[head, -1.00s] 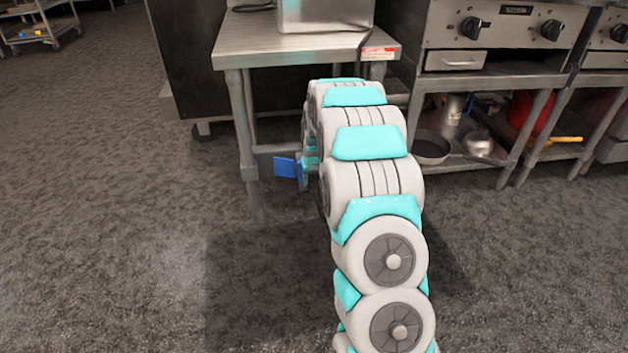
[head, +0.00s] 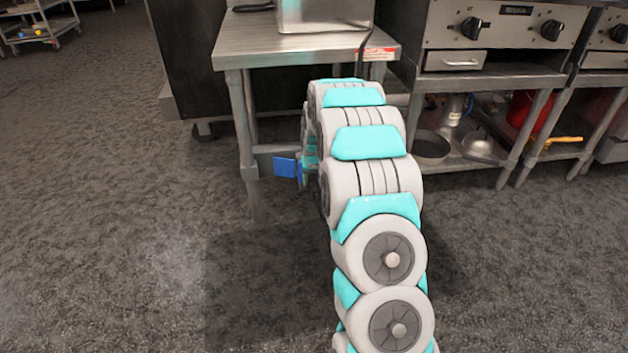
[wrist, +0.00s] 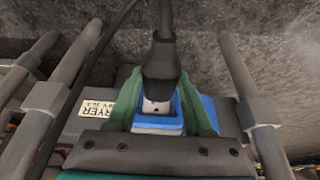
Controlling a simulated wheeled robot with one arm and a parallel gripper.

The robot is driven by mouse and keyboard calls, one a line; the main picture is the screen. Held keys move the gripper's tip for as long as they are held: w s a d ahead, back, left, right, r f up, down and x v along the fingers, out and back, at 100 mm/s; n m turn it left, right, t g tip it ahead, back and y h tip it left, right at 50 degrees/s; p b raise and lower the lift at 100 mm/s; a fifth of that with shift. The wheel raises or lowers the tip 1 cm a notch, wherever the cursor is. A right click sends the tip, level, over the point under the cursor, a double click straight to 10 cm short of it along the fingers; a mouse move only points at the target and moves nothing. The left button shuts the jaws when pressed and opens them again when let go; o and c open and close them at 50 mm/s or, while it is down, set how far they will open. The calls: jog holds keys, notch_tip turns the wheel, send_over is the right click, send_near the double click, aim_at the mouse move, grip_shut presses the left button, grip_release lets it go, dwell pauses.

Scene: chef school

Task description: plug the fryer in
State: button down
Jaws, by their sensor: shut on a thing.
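In the wrist view, a black plug (wrist: 161,62) with a dark cable points at the blue-framed socket (wrist: 160,127), whose pale face shows small dark holes. A label reading FRYER (wrist: 97,107) sits left of the socket. My gripper (wrist: 162,85) has green fingers on both sides of the plug and appears shut on it. The plug's tip is at or very near the socket face; I cannot tell if it is seated. In the head view, a blue flap (head: 285,167) shows beside my arm's end under the steel table (head: 245,45). A steel appliance (head: 325,14), seemingly the fryer, stands on top.
Table legs (head: 243,140) stand close to my arm. A range (head: 500,35) and a shelf with a pan (head: 432,148) and a red pot (head: 530,112) are at the right. The floor (head: 110,220) to the left is clear.

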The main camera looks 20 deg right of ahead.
jog(key=shift+w+d+p, duration=0.15)
jog(key=shift+w+d, duration=0.1)
jog(key=shift+w, duration=0.6)
jog(key=shift+w+d+p, duration=0.15)
jog(key=shift+w+d, duration=0.1)
jog(key=shift+w, duration=0.6)
jog(key=shift+s, duration=0.15)
dwell(0.6)
jog(key=shift+s+a, duration=0.2)
jog(key=shift+s, duration=0.5)
jog(key=shift+s+a, duration=0.25)
jog(key=shift+s, duration=0.45)
jog(key=shift+s+a, duration=0.2)
jog(key=shift+s, duration=0.5)
dwell(1.0)
jog(key=shift+w+d+p, duration=0.15)
jog(key=shift+w+d, duration=0.15)
jog(key=shift+w, duration=0.7)
jog(key=shift+w+d+p, duration=0.15)
jog(key=shift+w+d, duration=0.1)
jog(key=shift+w, duration=0.7)
dwell(0.5)
